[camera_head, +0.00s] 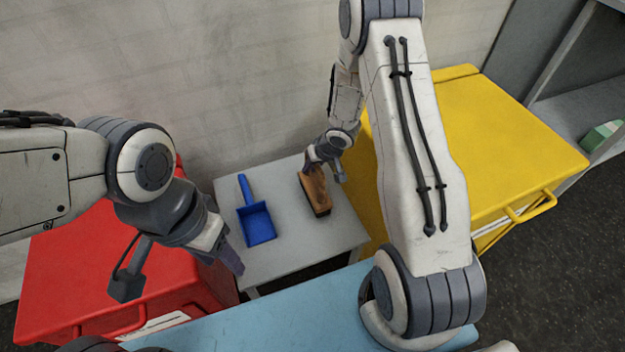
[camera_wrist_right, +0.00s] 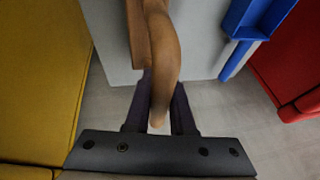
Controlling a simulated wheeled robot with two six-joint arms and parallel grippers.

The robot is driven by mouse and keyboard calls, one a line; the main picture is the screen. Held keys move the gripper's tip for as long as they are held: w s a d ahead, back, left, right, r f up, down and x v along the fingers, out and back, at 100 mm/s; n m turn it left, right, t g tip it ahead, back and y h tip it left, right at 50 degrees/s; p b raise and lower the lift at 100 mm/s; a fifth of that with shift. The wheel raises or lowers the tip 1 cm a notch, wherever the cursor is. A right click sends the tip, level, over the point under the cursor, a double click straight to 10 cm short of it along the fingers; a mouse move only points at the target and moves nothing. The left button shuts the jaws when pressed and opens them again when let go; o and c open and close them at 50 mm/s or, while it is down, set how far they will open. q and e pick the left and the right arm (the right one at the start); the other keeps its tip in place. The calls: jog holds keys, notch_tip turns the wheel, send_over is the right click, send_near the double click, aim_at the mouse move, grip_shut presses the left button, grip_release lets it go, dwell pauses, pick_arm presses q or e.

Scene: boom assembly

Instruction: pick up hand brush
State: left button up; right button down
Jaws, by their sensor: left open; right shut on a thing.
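The hand brush (camera_head: 318,197) has a brown wooden body and handle with a dark underside. In the head view it is at the right part of the small grey table, and I cannot tell whether it touches the top. My right gripper (camera_head: 326,172) is shut on its handle. In the right wrist view the brush (camera_wrist_right: 155,40) runs up from between the fingers of the right gripper (camera_wrist_right: 160,112). My left gripper (camera_head: 232,262) is open and empty, near the front left of the table, partly seen from the side.
A blue dustpan (camera_head: 256,223) lies on the grey table (camera_head: 283,262), left of the brush. A red box (camera_head: 110,262) stands left and a yellow box (camera_head: 480,130) right. A light-blue surface (camera_head: 290,318) is in front. A wall is behind.

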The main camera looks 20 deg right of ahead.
jog(key=shift+r, duration=0.2)
jog(key=shift+r+p, duration=1.65)
jog(key=shift+r, duration=0.45)
jog(key=s+d+r+p, duration=0.5)
jog(key=d+r+p, duration=0.15)
jog(key=d, duration=0.35)
jog(key=d+r+p, duration=0.3)
jog(key=r+p, duration=0.7)
jog(key=p, duration=0.3)
jog(key=shift+s+d+p, duration=0.15)
jog(key=shift+s+p, duration=0.05)
jog(key=shift+p, duration=0.15)
